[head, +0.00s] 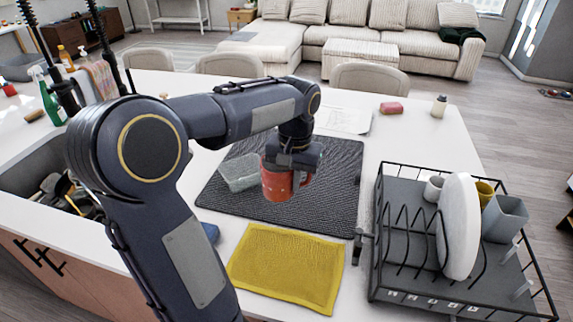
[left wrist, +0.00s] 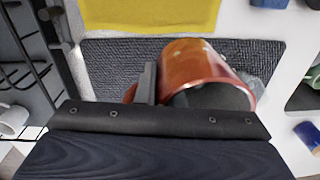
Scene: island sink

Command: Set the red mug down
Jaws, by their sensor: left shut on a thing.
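The red mug (head: 277,182) is in my left gripper (head: 292,160), over the dark drying mat (head: 335,200) in the head view. The gripper is shut on the mug from above. In the left wrist view the mug (left wrist: 195,65) shows its orange-red side and open mouth, with a dark gripper finger (left wrist: 147,85) beside it. I cannot tell whether the mug's base touches the mat. A clear glass container (head: 238,173) stands on the mat just left of the mug. My right gripper is not in view.
A black dish rack (head: 378,262) with a white plate (head: 459,225) and cups stands to the right. A yellow cloth (head: 287,268) lies in front of the mat. The sink (head: 40,170) is at the left. The mat's right part is clear.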

